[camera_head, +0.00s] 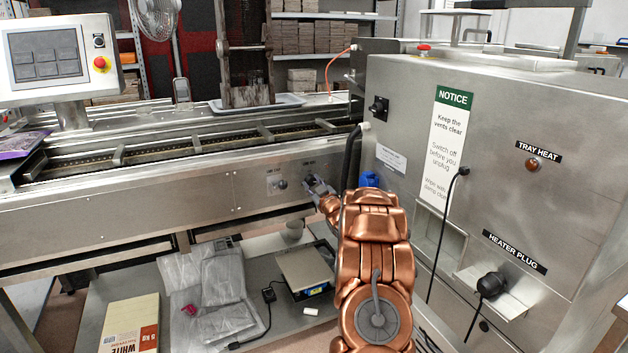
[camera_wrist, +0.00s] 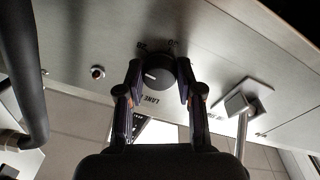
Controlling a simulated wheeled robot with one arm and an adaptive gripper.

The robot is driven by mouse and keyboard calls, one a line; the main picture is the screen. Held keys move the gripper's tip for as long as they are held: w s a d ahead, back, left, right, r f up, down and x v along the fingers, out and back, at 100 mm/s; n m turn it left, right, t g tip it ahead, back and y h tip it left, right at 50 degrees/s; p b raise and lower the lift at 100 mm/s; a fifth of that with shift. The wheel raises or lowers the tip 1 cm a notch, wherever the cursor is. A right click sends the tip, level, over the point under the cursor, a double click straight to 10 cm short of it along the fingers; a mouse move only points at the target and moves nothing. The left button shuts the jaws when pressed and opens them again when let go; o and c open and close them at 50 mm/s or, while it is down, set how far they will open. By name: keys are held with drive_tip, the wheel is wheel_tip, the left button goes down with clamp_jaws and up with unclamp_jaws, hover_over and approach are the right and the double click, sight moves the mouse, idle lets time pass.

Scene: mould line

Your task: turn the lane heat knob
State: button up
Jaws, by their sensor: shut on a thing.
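The lane heat knob (camera_wrist: 157,77) is a round black dial with a white pointer mark, set on the steel front panel of the conveyor lane. In the wrist view it sits between the two fingers of my gripper (camera_wrist: 160,85), which is shut on its sides. The printed marks around the knob appear upside down there and are only partly readable. The pointer mark lies toward the left of the dial. In the head view my gripper (camera_head: 313,184) is against the lane panel (camera_head: 215,195), and the knob is mostly hidden behind it.
A lever switch (camera_head: 281,184) is left of my gripper on the same panel; it also shows in the wrist view (camera_wrist: 240,104). The steel heater cabinet (camera_head: 580,180) stands close on the right. A black hose (camera_head: 351,155) runs beside my arm. A scale (camera_head: 303,270) sits on the shelf below.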

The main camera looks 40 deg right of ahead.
drive_tip(key=shift+f+m+h+p, duration=0.1)
drive_tip(key=shift+m+h+p, duration=0.2)
drive_tip(key=shift+m+p, duration=1.25)
drive_tip(key=shift+m+b, duration=0.6)
drive_tip(key=shift+m, duration=0.25)
drive_tip(key=o, duration=1.2)
drive_tip(key=shift+c, duration=0.2)
drive_tip(key=shift+a, duration=0.1)
drive_tip(key=r+v, duration=0.1)
drive_tip(key=v, duration=1.1)
drive_tip(key=shift+f, duration=0.35)
